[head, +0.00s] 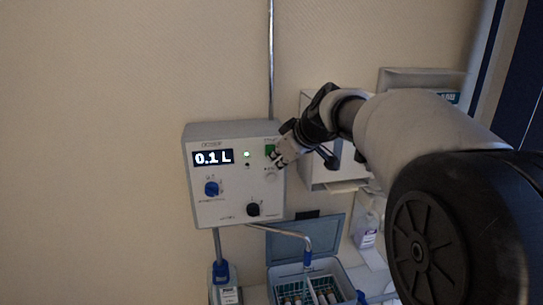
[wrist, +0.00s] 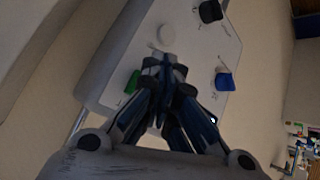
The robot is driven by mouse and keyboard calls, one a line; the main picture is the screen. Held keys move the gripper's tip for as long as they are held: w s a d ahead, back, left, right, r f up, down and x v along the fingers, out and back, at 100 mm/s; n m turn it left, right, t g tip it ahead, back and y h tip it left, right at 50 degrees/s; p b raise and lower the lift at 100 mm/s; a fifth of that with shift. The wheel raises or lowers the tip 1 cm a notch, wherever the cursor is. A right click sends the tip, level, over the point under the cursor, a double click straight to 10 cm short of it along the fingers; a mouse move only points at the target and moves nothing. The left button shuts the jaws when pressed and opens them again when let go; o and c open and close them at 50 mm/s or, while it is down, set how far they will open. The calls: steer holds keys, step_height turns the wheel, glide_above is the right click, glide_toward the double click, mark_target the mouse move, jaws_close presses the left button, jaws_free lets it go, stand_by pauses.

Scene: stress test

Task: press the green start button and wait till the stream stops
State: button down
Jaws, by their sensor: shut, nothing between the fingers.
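The wall-mounted dosing box (head: 230,212) has a display (head: 213,157) reading 0.1 L and a small lit green light (head: 247,154). The green start button (head: 270,149) is at its upper right; it also shows in the wrist view (wrist: 132,82). My gripper (head: 277,161) is shut and empty. Its fingertips (wrist: 164,62) are close to the box face, beside the green button and near the round white button (wrist: 166,35). I cannot tell whether they touch the face.
The box also carries a blue knob (head: 211,188) and a black knob (head: 253,209). The open bin (head: 343,283) below has a raised lid and holds a rack with several items. A white dispenser (head: 325,180) hangs to the right behind my arm. The left wall is clear.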

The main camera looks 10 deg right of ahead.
steer(key=shift+s, duration=0.15)
steer(key=s+b, duration=0.3)
steer(key=s, duration=0.2)
stand_by(0.5)
steer(key=shift+b, duration=0.3)
steer(key=s+f+m+g+h+b, duration=0.3)
steer(key=s+f+m+b, duration=0.4)
steer(key=s+f+b, duration=0.9)
steer(key=s+f+g, duration=0.1)
steer(key=s+f, duration=1.6)
steer(key=s, duration=0.1)
steer(key=shift+a+f+m, duration=0.2)
steer(key=shift+a+m, duration=0.1)
steer(key=shift+a, duration=0.1)
stand_by(2.8)
